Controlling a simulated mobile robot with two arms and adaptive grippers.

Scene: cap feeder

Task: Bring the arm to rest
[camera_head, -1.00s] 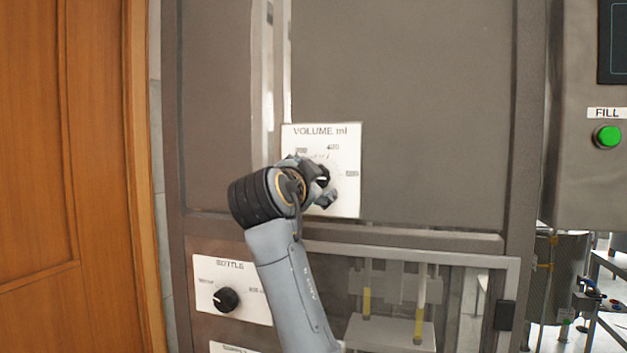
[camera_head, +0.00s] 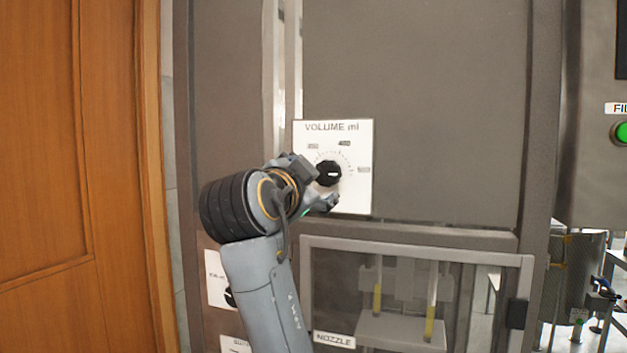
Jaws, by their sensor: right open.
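My right gripper (camera_head: 320,184) is in front of the white VOLUME ml panel (camera_head: 358,190) on the grey machine. Its fingers are open and empty, one at the upper left and one at the lower left of the black volume knob (camera_head: 328,173). The knob shows clear of the fingers, with its white mark pointing right. My right arm comes up from the bottom and hides the panel's lower left corner. My left gripper is not in view.
A lower plate with a black knob (camera_head: 230,297) is partly hidden by my arm. A framed window (camera_head: 420,243) with a NOZZLE label (camera_head: 334,340) sits below the panel. A wooden door (camera_head: 70,170) stands at left. A green FILL button (camera_head: 621,133) is at the right edge.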

